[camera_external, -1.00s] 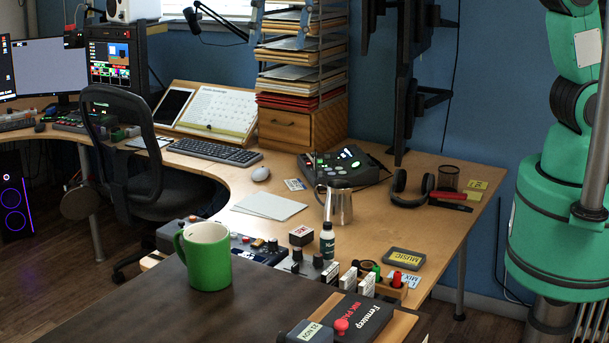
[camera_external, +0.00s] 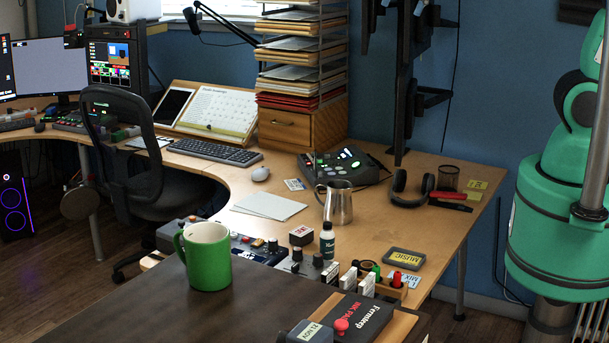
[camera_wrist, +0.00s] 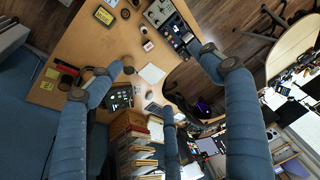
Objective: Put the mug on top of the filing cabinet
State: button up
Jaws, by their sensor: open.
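A green mug (camera_external: 208,257) stands upright on a dark tabletop (camera_external: 130,310) in the front of the external view, its handle to the left. I cannot make out the mug in the wrist view. I cannot identify a filing cabinet in either view. My gripper (camera_wrist: 155,62) shows in the wrist view as blue padded fingers, spread apart with nothing between them. It points toward the wooden desk (camera_wrist: 82,38), well above it. In the external view my gripper is out of frame; only my green arm shows at the right edge.
A wooden drawer unit (camera_external: 290,128) carries stacked paper trays. A black case (camera_external: 350,318) lies right of the mug. The dark tabletop left of the mug is clear.

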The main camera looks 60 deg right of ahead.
jog(key=s+d+f+t, duration=0.1)
jog(key=s+d+f, duration=0.2)
jog(key=s+d, duration=0.3)
jog(key=s+d+f+h, duration=0.1)
jog(key=s+d+f, duration=0.2)
jog(key=s+d, duration=0.3)
jog(key=s, duration=0.2)
jog(key=shift+s+t, duration=0.35)
jog(key=shift+t, duration=0.05)
jog(key=shift+f, duration=0.1)
notch_tip(320, 180, down, 12)
jog(key=b, duration=1.1)
jog(key=shift+r+b, duration=0.2)
jog(key=shift+b, duration=0.1)
